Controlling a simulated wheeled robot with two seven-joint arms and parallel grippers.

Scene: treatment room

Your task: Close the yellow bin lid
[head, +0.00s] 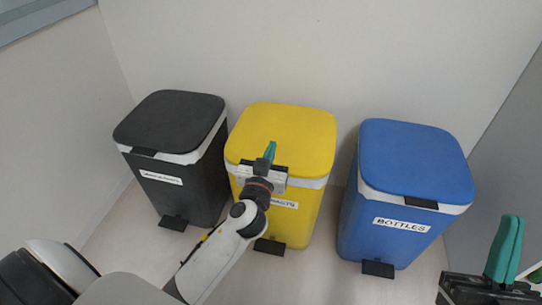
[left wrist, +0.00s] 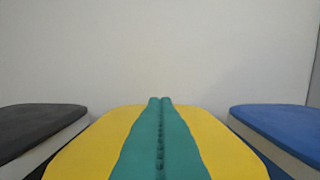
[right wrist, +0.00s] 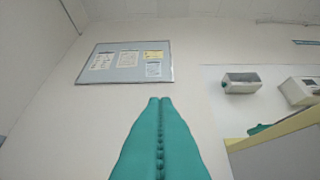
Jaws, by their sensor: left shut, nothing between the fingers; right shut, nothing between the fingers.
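The yellow bin (head: 308,215) stands between a black bin and a blue bin against the wall. Its yellow lid (head: 300,130) lies flat on the white rim, down over the bin. My left gripper (head: 270,150) is shut and empty, with its teal fingers over the front part of the lid. In the left wrist view the shut fingers (left wrist: 160,100) point across the yellow lid (left wrist: 90,145) toward the wall. Whether they touch the lid I cannot tell. My right gripper (head: 512,222) is shut and empty at the lower right, away from the bins.
The black bin (head: 175,190) on the left and the blue bin (head: 385,225) on the right both have lids down. Each bin has a black pedal at its front foot. A noticeboard (right wrist: 125,62) hangs on the wall in the right wrist view.

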